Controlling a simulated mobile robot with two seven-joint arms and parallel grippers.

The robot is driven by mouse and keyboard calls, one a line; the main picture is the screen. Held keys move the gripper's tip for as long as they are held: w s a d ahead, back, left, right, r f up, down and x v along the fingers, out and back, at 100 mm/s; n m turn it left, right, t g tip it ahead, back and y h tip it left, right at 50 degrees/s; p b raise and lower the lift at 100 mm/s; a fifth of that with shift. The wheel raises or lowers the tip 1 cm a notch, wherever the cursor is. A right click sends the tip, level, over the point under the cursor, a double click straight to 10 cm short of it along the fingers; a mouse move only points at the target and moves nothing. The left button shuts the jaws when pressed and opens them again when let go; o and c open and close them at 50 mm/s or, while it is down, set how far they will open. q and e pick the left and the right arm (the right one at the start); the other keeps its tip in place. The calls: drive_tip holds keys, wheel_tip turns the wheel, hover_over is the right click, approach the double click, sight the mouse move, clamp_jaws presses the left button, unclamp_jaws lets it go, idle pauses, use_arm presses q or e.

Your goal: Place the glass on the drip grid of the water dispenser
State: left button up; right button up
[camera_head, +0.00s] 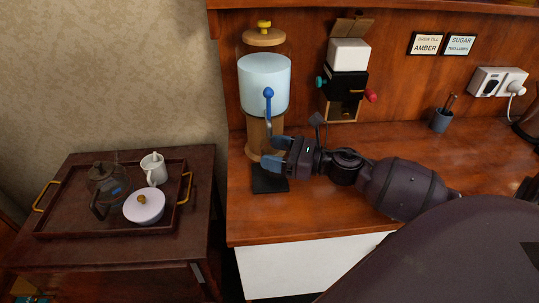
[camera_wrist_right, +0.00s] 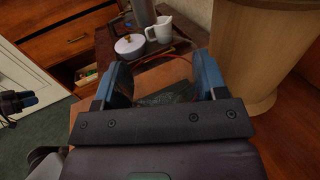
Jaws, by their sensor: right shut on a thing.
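The water dispenser (camera_head: 264,85) has a clear tank of pale blue water, a blue tap (camera_head: 268,95) and a wooden stand. Its dark drip grid (camera_head: 268,184) lies at the foot of the stand. My right gripper (camera_head: 276,153) is just above the grid, below the tap. In the right wrist view its blue fingers (camera_wrist_right: 164,80) are on either side of the clear glass (camera_wrist_right: 166,58), whose reddish rim shows between them. I cannot tell whether the glass touches the grid. A dark shape like my left gripper (camera_wrist_right: 16,102) shows at the left edge; its jaws are unclear.
A side table at left bears a tray (camera_head: 60,228) with a glass pot (camera_head: 105,185), a white jug (camera_head: 153,168) and a lidded bowl (camera_head: 144,206). A second dispenser (camera_head: 346,80) and a pen cup (camera_head: 440,121) stand to the right. The counter front (camera_head: 265,225) is clear.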

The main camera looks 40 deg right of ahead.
drive_tip(key=shift+w+a+f, duration=0.45)
drive_tip(key=shift+w+f, duration=0.15)
drive_tip(key=shift+w, duration=0.05)
drive_tip(key=shift+f, duration=0.2)
drive_tip(key=shift+r, duration=0.1)
drive_tip(key=o, duration=1)
use_arm(q)
drive_tip(key=shift+w, duration=0.2)
use_arm(e)
drive_tip(key=shift+o, duration=0.2)
drive_tip(key=shift+s, duration=0.1)
use_arm(q)
drive_tip(key=shift+s, duration=0.1)
